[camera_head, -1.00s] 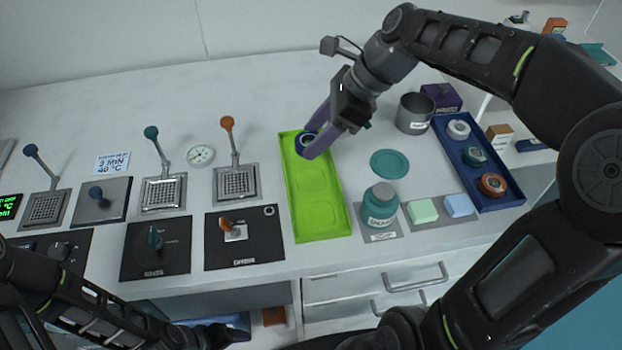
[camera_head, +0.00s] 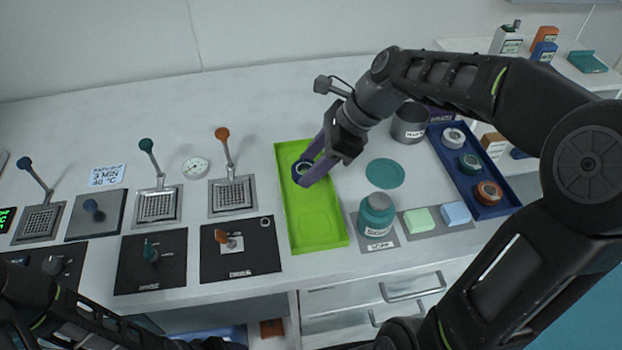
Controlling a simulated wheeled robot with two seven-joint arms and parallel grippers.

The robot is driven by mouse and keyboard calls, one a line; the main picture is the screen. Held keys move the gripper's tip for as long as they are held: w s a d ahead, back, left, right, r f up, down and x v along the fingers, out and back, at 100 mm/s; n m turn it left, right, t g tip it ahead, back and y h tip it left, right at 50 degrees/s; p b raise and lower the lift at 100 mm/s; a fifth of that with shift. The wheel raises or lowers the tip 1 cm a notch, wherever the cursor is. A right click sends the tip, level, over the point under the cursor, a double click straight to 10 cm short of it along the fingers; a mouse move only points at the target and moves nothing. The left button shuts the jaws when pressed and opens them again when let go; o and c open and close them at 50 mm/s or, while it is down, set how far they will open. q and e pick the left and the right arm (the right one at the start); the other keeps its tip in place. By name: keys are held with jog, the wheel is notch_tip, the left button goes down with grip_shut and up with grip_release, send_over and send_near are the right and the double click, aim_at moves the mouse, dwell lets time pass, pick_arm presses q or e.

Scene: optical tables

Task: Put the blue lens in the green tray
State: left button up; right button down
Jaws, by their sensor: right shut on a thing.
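The green tray (camera_head: 317,230) lies flat in the middle of the table. My right gripper (camera_head: 304,170) is over the tray's far half, its purple fingers shut around the blue lens (camera_head: 298,178), a dark blue ring with a pale centre. The lens is partly hidden by the fingers. I cannot tell whether it touches the tray floor. My left arm (camera_head: 80,325) shows at the bottom left; its fingers cannot be made out.
A blue tray (camera_head: 487,209) with several ringed lenses stands at the right. Lever stations and black panels (camera_head: 240,248) fill the left.

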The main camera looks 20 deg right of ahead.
aim_at(311, 192)
notch_tip(311, 192, down, 5)
jog(key=c, duration=0.7)
grip_release()
jog(key=shift+o, duration=0.2)
jog(key=shift+r, duration=0.1)
jog(key=v, duration=1.2)
